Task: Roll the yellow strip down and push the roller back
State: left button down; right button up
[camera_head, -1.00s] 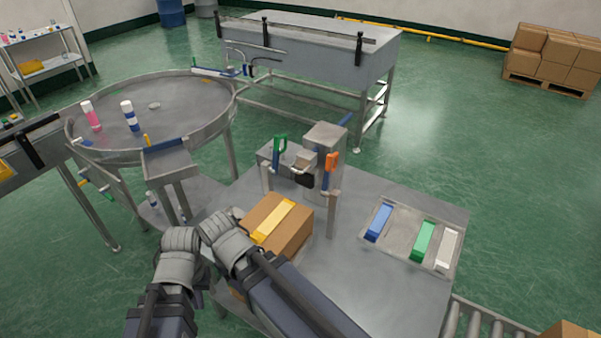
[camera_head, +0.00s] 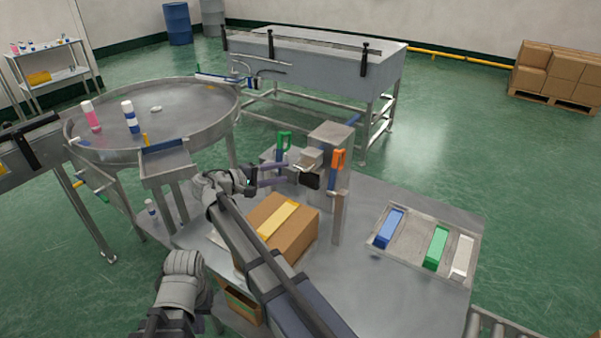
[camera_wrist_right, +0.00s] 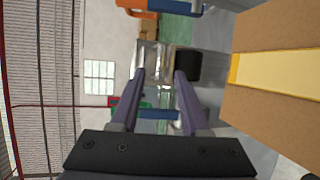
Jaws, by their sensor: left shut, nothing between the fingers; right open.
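The brown box (camera_head: 297,238) stands on the steel table (camera_head: 410,290), with the yellow strip (camera_head: 278,218) across its top. The strip also shows at the right of the right wrist view (camera_wrist_right: 280,70). A grey dispenser post (camera_head: 331,150) behind the box carries a black roller-like part (camera_head: 311,180) and a metal bracket (camera_head: 302,164). The black part shows in the right wrist view (camera_wrist_right: 188,66). My right gripper (camera_head: 287,174) is open, its purple fingers pointing at the bracket, apparently without gripping it. My left arm (camera_head: 183,280) is at lower left; its fingers are hidden.
A green handle (camera_head: 284,141) and an orange handle (camera_head: 338,158) rise beside the post. A tray (camera_head: 424,227) with blue, green and white blocks lies to the right. A round table (camera_head: 185,100) with bottles stands at left. The table between box and tray is clear.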

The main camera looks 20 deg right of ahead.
aim_at(301, 168)
jog(key=shift+b+x, duration=0.8)
jog(key=shift+x, duration=3.05)
jog(key=shift+c, duration=0.3)
grip_shut()
jog(key=shift+s, duration=0.15)
